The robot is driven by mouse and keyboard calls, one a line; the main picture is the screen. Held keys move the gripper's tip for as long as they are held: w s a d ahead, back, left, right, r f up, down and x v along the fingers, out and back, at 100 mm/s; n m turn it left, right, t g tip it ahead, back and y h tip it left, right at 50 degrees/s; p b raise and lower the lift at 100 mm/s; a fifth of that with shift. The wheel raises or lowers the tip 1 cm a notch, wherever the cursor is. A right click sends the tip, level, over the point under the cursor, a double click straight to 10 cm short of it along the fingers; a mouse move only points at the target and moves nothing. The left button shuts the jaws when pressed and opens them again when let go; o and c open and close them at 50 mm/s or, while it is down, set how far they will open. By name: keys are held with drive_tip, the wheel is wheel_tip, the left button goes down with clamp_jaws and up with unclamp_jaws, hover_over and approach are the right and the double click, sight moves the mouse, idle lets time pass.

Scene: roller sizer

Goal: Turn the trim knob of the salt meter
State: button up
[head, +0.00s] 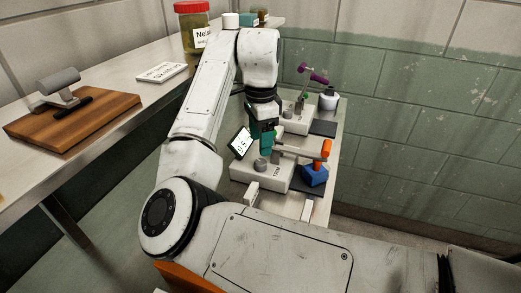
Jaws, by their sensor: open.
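A white device box (250,173) with a small label on its front stands on the metal bench; it looks like the salt meter. A tilted screen (240,142) with digits stands at its left. A short grey knob (261,163) sits on top of the box; I take it for the trim knob. My gripper (266,142) points down just above the knob, with teal parts at its end. It is open, and I see nothing held in it. Whether the fingers touch or surround the knob I cannot tell; the gap between them is not clear.
A blue block (314,175) and an orange handle (322,152) stand right of the box. Behind are a second white device (297,122), a purple handle (313,75) and a white bottle (329,99). A red-lidded jar (194,30) and a wooden board (35,125) are on the left counter.

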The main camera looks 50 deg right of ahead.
sight(260, 161)
drive_tip(key=shift+r, duration=1.95)
